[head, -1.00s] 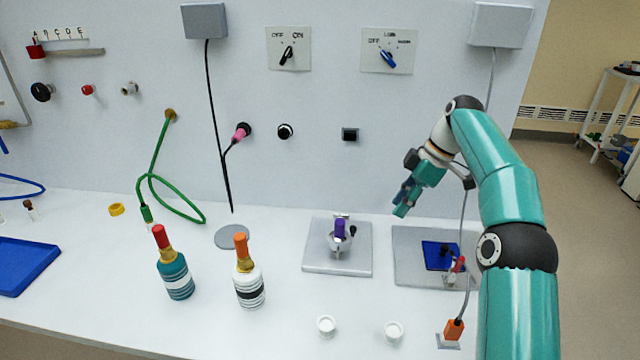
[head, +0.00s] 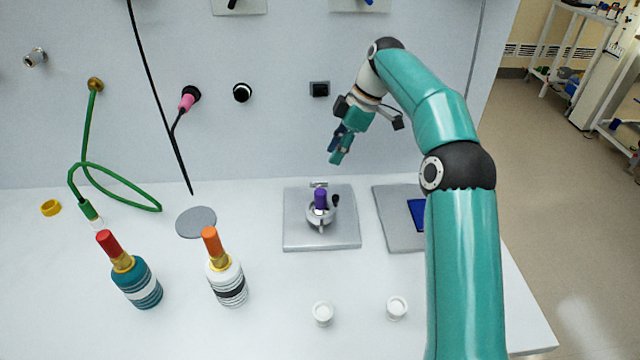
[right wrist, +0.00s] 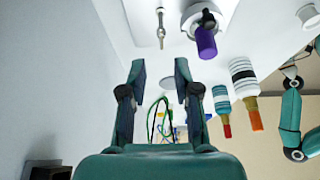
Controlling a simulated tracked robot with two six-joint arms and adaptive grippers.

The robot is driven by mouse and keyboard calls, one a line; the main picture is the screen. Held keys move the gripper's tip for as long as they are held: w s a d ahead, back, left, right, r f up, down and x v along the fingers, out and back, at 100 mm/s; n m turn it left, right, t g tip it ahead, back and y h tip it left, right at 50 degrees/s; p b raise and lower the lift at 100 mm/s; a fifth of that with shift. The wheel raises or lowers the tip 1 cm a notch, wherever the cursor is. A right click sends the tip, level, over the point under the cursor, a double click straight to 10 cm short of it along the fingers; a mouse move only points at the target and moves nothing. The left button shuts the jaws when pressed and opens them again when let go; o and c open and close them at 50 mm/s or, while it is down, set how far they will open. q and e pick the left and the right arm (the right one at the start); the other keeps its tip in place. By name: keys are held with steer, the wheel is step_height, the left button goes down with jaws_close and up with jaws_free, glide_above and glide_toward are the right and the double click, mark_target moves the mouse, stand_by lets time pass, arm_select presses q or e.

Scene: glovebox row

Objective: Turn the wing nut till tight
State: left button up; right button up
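A small metal piece with short side wings, which looks like the wing nut (head: 318,184), stands at the back of a grey plate (head: 292,236). In the right wrist view the winged metal piece (right wrist: 161,30) sits at the top, ahead of the fingers and apart from them. In front of it on the plate is a purple-topped part (head: 320,198) in a round holder, also in the wrist view (right wrist: 206,43). My right gripper (head: 336,157) is open and empty, above and behind the plate, near the wall. The wrist view shows its fingers (right wrist: 160,70) spread. My left gripper is not in view.
A second grey plate (head: 395,225) with a blue pad (head: 417,215) lies to the right, partly behind my right arm. Two bottles, teal (head: 138,284) and white (head: 226,281), stand front left. Two white caps (head: 322,313) (head: 396,308) lie in front. The wall has a black square fitting (head: 319,89).

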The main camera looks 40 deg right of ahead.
mark_target(319, 184)
steer(key=x, duration=0.9)
steer(key=shift+b, duration=0.35)
